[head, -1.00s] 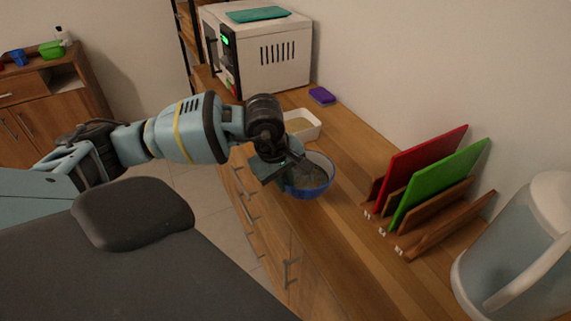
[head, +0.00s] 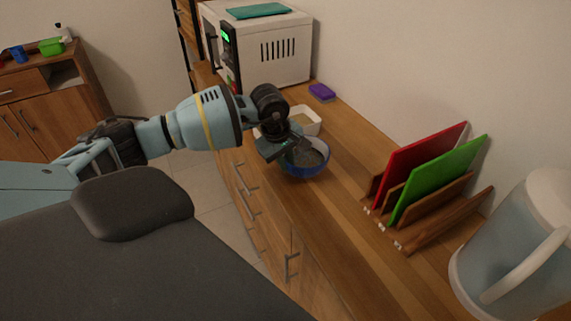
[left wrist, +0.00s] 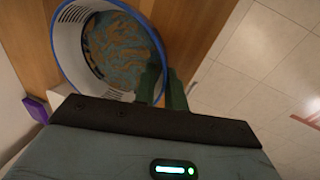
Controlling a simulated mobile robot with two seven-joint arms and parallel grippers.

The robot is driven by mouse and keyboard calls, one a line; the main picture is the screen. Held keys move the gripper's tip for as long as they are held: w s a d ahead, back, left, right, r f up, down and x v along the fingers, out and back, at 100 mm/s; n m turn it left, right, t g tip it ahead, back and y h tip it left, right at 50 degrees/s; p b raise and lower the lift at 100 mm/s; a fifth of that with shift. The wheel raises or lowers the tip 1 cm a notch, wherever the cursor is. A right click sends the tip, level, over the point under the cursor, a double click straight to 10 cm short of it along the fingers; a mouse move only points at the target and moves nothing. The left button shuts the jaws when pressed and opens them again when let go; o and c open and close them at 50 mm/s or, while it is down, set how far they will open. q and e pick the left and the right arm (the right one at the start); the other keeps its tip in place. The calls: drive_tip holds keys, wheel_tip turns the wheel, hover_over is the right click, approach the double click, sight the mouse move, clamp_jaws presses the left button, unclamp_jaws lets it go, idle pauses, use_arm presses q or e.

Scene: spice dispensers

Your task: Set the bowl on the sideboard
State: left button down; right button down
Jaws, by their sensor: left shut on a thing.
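A blue bowl (head: 306,164) with a grey patterned inside is over the wooden sideboard top (head: 325,215), near its front edge. Whether its base touches the wood cannot be told. My left gripper (head: 290,148) reaches over from the left and is shut on the bowl's near-left rim. In the left wrist view the bowl (left wrist: 68,42) shows a blue rim, a white ribbed wall and a blue-and-tan pattern inside, with the left gripper's fingers (left wrist: 162,90) at its rim. My right gripper is not in view.
Behind the bowl are a white dish (head: 304,121), a purple sponge (head: 322,91) and a white microwave (head: 275,52). A rack with red (head: 418,160) and green (head: 440,178) boards and a pitcher (head: 515,255) stand to the right. The wood between bowl and rack is clear.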

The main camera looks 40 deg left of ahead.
use_arm(q)
drive_tip(key=shift+f, duration=0.65)
drive_tip(key=shift+f, duration=0.2)
drive_tip(key=c, duration=1.5)
unclamp_jaws()
drive_tip(key=shift+o, duration=0.2)
drive_tip(key=v, duration=1.2)
drive_tip(key=shift+r, duration=0.15)
